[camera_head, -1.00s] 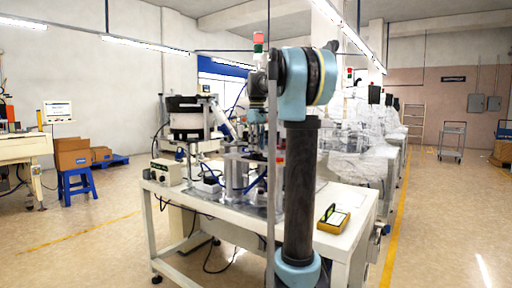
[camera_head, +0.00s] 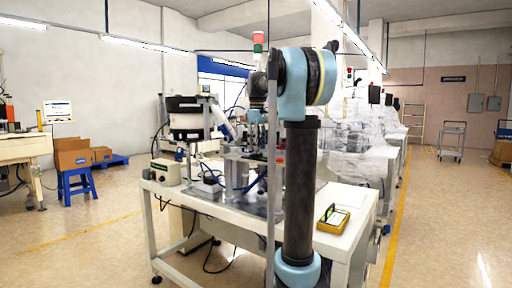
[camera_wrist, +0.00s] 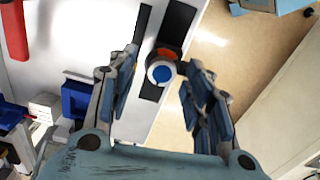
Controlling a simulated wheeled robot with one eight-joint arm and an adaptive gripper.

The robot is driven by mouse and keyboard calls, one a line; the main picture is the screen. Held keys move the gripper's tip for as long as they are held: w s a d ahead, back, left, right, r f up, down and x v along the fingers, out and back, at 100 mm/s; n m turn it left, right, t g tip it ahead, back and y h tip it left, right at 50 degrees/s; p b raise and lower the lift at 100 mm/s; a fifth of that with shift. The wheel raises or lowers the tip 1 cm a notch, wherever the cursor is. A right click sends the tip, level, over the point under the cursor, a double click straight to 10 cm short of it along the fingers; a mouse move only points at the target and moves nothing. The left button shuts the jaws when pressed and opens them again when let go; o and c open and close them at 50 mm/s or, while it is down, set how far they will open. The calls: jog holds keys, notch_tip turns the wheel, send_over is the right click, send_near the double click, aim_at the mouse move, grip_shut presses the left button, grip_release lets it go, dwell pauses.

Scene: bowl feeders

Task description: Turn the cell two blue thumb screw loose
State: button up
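In the wrist view a round blue knob (camera_wrist: 160,74) with a white ring around it sits on a dark strip, just below an orange-red round part. It looks like the blue thumb screw, but I see no cell number. My gripper (camera_wrist: 159,62) has one finger on each side of the knob, with a gap on both sides. It is open and empty. I cannot tell how far the fingertips stand above the knob. In the head view my own arm stands in front of the machine bench, and the gripper and the knob cannot be made out.
The white bench (camera_head: 335,243) carries a bowl feeder (camera_head: 187,120), a control box (camera_head: 166,172) and a yellow-edged box (camera_head: 333,219). In the wrist view a red bar (camera_wrist: 14,30) and blue bins (camera_wrist: 76,99) lie at left. Floor shows at right.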

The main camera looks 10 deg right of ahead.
notch_tip(320, 180, up, 12)
dwell(0.7)
dwell(0.4)
jog(key=s+f+m+t, duration=0.1)
jog(key=s+f+m, duration=0.4)
jog(key=s+f, duration=1.3)
jog(key=s+f+m+t, duration=0.1)
jog(key=s+f+m, duration=0.3)
jog(key=s+f, duration=1.5)
notch_tip(320, 180, down, 8)
jog(key=shift+f+m, duration=0.2)
jog(key=shift+m, duration=0.2)
jog(key=shift+d, duration=0.1)
jog(key=shift+w+f, duration=0.2)
jog(key=shift+w, duration=0.2)
